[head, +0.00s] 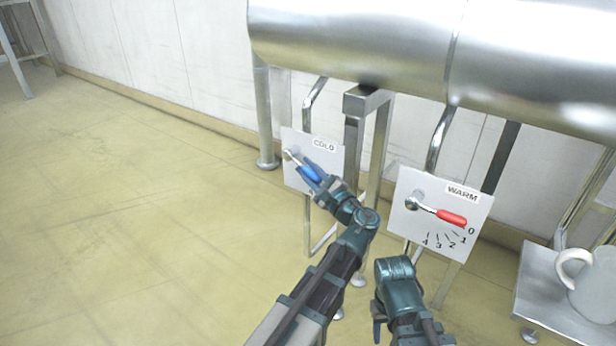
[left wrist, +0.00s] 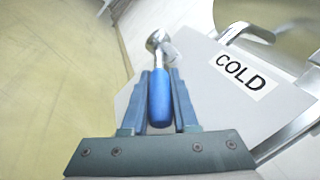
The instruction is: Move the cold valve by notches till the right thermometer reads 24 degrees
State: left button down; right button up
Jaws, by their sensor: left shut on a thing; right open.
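The cold valve's blue handle (head: 309,173) sits on a white plate labelled COLD (head: 325,144). My left gripper (head: 312,171) is shut on this handle. In the left wrist view the blue handle (left wrist: 160,95) lies between the two fingers of my left gripper (left wrist: 161,92), with its metal stem and pivot beyond. The handle points down and right from its pivot; the cold notch marks are hidden behind my gripper. My right gripper (head: 378,322) is open and empty, low in front of the warm plate. No thermometer shows in either view.
A white WARM plate (head: 409,222) has a red-handled valve (head: 450,217) pointing near 0 on its marks. A large steel tank (head: 370,40) with pipes is above. A mug (head: 592,285) stands on a metal stand at right. The floor at left is clear.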

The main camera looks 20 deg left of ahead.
pick_arm(q)
jog(key=c, duration=0.7)
grip_release()
